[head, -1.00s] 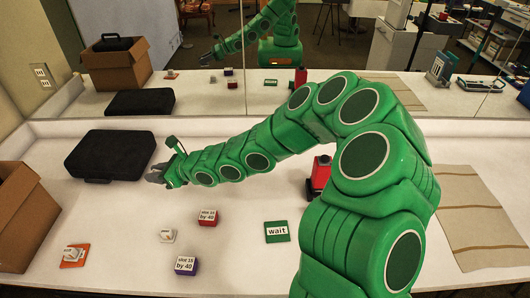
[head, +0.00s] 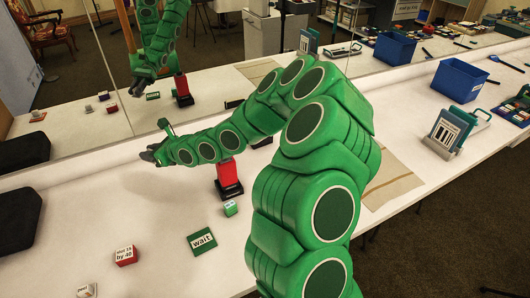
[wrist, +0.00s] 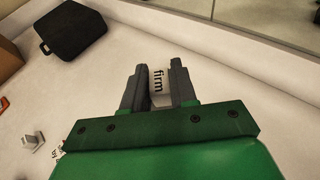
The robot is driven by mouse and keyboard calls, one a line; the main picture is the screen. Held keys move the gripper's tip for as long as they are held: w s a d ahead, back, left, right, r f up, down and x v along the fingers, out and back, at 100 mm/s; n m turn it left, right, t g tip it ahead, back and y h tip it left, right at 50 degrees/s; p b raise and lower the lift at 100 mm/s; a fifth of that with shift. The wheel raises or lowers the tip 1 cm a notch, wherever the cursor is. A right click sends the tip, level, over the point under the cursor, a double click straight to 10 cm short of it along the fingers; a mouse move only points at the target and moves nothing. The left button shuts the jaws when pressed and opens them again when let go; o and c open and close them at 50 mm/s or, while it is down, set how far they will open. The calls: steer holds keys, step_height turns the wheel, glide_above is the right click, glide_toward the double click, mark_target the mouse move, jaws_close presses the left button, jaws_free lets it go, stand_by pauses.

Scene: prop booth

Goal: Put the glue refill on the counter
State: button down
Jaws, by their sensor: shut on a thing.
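My gripper (head: 150,153) is over the back left part of the white counter (head: 165,215), near the mirror wall. In the wrist view my gripper (wrist: 160,75) is shut on a pale piece marked "firm" (wrist: 159,88), between its two dark fingers. The piece's lower part is hidden by the gripper's green body. I cannot tell by its label whether it is the glue refill. In the head view the held piece cannot be made out.
A red and black device (head: 228,177), a small green block (head: 230,208), a green "wait" card (head: 202,242) and a red block (head: 125,255) stand on the counter. A black case (head: 18,220) lies left.

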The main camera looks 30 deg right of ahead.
steer(key=w+d+m+t+h, duration=0.3)
steer(key=d+m+h, duration=0.1)
steer(key=d, duration=1.9)
steer(key=m+h, duration=0.5)
glide_above(275, 150)
steer(key=s+a, duration=0.2)
steer(key=s, duration=0.1)
steer(key=shift+t, duration=0.3)
steer(key=shift+s+d+f, duration=0.1)
steer(key=shift+f, duration=3.75)
steer(key=shift+s+d+f, duration=0.1)
steer(key=shift+f, duration=3.75)
steer(key=c, duration=0.9)
jaws_free()
steer(key=shift+f, duration=0.15)
